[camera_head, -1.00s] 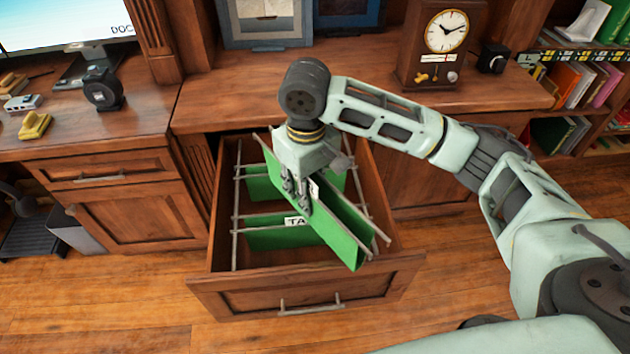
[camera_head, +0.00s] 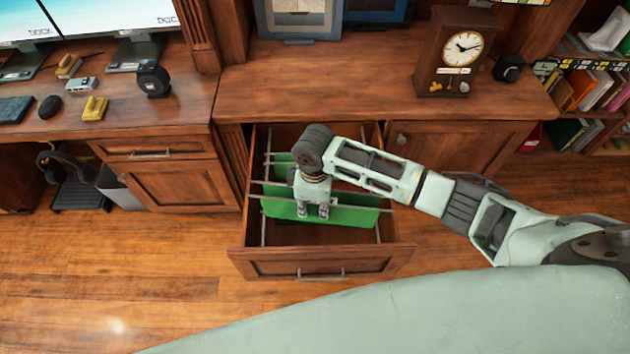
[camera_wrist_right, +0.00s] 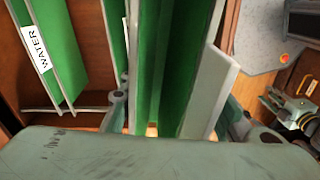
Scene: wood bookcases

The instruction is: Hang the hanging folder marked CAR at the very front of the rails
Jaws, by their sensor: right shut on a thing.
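My right gripper (camera_head: 313,213) is shut on a green hanging folder (camera_head: 352,216) inside the open wooden drawer. The held folder now lies crosswise, roughly parallel to the drawer front; whether its bar ends rest on the rails (camera_head: 264,229) is unclear. Its label is not readable. In the right wrist view, the held folder (camera_wrist_right: 170,70) stands between the two fingers, with a pale panel at its right. A green folder marked WATER (camera_wrist_right: 38,50) hangs to the left there, with another green folder beside it.
The drawer front (camera_head: 320,264) closes off the near side, with a gap between it and the folders. A desk with monitors and small items (camera_head: 95,107) is at left. A clock (camera_head: 452,50) stands on the counter behind.

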